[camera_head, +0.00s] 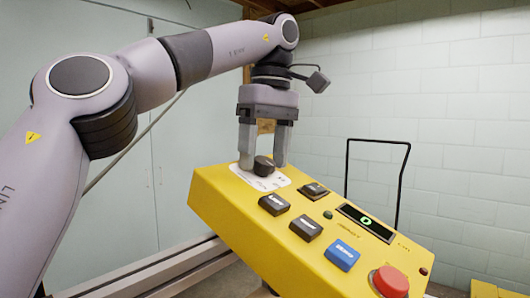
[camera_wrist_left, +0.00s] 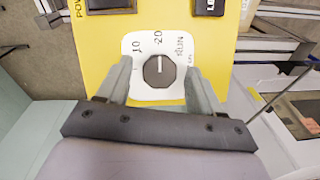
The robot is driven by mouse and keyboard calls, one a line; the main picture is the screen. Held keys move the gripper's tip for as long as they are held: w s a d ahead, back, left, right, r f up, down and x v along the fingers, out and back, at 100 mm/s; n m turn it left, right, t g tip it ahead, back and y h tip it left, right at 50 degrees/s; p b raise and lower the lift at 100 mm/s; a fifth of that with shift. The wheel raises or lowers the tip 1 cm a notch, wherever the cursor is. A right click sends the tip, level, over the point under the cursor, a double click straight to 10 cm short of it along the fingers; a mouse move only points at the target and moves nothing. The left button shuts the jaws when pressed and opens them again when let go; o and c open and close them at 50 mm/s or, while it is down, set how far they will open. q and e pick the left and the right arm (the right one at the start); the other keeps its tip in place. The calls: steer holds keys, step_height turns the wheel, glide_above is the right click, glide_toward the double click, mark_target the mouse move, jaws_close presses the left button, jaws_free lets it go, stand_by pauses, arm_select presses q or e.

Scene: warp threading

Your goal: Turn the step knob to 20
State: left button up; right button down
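The dark step knob (camera_head: 264,167) sits on a white label plate at the far left end of the yellow control box (camera_head: 231,212). In the left wrist view the knob (camera_wrist_left: 159,72) has a white pointer line aimed up at the mark 20. Marks 10 and RUN lie to either side. My left gripper (camera_head: 263,160) comes down from above with one finger on each side of the knob. In the left wrist view its fingers (camera_wrist_left: 159,79) are apart, with a visible gap to the knob on both sides. My right gripper is not in view.
The box also carries black buttons (camera_head: 274,204), a blue button (camera_head: 342,255), a red mushroom button (camera_head: 391,281) and a display (camera_head: 366,222) reading 0 in green. A black switch (camera_head: 315,190) sits near the knob. A black cart handle (camera_head: 377,141) stands behind.

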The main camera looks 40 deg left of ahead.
arm_select(q)
steer(key=shift+n, duration=0.3)
stand_by(0.4)
